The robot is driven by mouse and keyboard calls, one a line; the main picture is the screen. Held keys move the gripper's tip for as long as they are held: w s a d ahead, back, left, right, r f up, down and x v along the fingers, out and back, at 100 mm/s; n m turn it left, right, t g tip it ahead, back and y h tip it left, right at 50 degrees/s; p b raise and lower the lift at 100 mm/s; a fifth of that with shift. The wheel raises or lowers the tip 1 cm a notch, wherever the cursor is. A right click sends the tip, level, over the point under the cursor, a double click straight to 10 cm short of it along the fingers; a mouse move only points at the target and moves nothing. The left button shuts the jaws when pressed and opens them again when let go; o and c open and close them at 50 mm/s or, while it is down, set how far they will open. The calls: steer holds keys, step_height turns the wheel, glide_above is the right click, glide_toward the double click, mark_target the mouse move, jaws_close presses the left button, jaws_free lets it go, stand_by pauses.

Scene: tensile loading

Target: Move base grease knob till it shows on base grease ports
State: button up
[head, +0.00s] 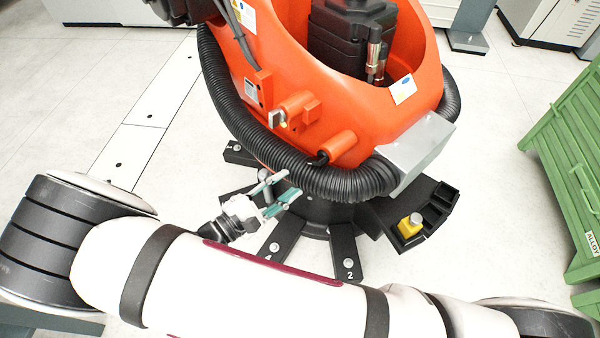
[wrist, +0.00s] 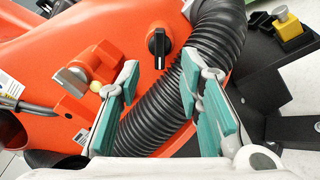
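A black rotary knob (wrist: 158,42) with a pale pointer mark, likely the base grease knob, sits on the orange robot base in the wrist view. Its grip bar stands nearly upright in that picture. In the head view a small dark knob (head: 318,159) shows at the end of an orange cylinder. My gripper (wrist: 160,68) is open and empty, its teal-padded fingers apart, with the knob showing between and beyond their tips. In the head view my gripper (head: 276,186) is below and left of the knob, apart from it. No grease port label is readable.
A thick black corrugated hose (wrist: 170,105) curves around the base, close to my fingers. A metal switch (wrist: 75,80) on an orange housing is left of the knob. A yellow block (head: 409,226) sits on a black foot. A green crate (head: 565,185) stands right.

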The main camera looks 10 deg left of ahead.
steer(key=shift+v, duration=1.45)
steer(key=d+r+m+g+y, duration=0.2)
steer(key=d+r+m+g, duration=1.05)
steer(key=d+r, duration=0.8)
steer(key=s+d+r+m+g+y, duration=0.2)
steer(key=s+d+r+g+y, duration=0.25)
steer(key=s+d+r, duration=0.25)
steer(key=s+d+r+m+t+y, duration=0.2)
steer(key=s+m+t+y, duration=0.25)
steer(key=s, duration=0.75)
step_height(320, 180, up, 25)
steer(key=t+y+p, duration=0.1)
steer(key=t+p, duration=0.2)
steer(key=p, duration=2)
steer(key=shift+d+n+p, duration=0.15)
steer(key=shift+n+p, duration=0.15)
